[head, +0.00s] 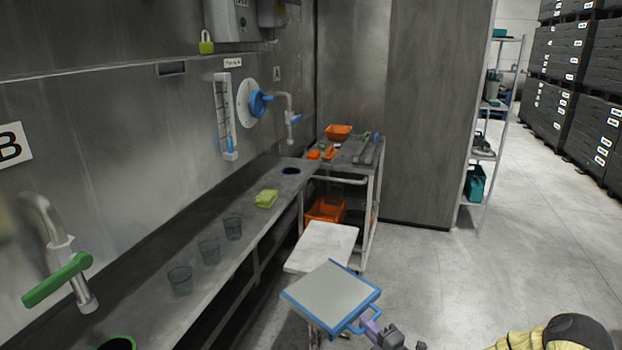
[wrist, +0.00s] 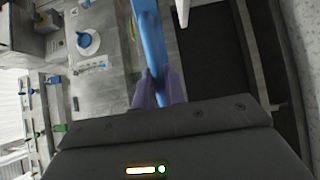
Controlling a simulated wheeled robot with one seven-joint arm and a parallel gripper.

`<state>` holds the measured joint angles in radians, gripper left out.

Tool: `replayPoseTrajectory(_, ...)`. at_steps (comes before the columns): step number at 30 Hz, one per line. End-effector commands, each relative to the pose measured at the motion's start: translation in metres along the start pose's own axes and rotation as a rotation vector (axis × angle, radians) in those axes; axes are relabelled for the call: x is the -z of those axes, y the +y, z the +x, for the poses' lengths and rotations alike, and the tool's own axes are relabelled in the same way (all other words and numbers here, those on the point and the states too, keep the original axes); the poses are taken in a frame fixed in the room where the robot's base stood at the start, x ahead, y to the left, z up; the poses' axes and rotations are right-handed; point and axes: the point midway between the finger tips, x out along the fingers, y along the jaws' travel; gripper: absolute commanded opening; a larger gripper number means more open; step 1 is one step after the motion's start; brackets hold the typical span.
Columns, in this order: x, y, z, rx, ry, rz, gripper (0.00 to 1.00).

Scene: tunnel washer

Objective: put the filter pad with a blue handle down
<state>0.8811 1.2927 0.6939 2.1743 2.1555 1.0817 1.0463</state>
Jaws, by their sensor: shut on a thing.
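The filter pad (head: 330,298) is a flat grey square with a blue frame and a blue handle at its lower right corner in the head view. My gripper (head: 370,326) is shut on that handle and holds the pad in the air, tilted, with its broad face toward the head camera. In the wrist view, my gripper's purple fingertips (wrist: 158,92) close on the blue handle (wrist: 147,40) from both sides. The handle covers little of the pad there, and most of the pad lies outside that view.
A white-topped stand (head: 322,246) is partly hidden behind the pad. A steel ledge (head: 215,262) holds several cups and a green cloth (head: 266,198). A trolley (head: 376,172) carries orange bins and tools. A green-handled tap (head: 58,280) juts out at left. Open floor (head: 440,270) lies right.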

Motion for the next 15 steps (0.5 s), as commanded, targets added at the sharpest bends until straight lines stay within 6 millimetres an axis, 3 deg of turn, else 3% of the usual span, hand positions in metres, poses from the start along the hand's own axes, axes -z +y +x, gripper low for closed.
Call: replayPoseTrajectory(15,-0.005,-0.077,0.003,0.0,-0.424,0.008,0.0)
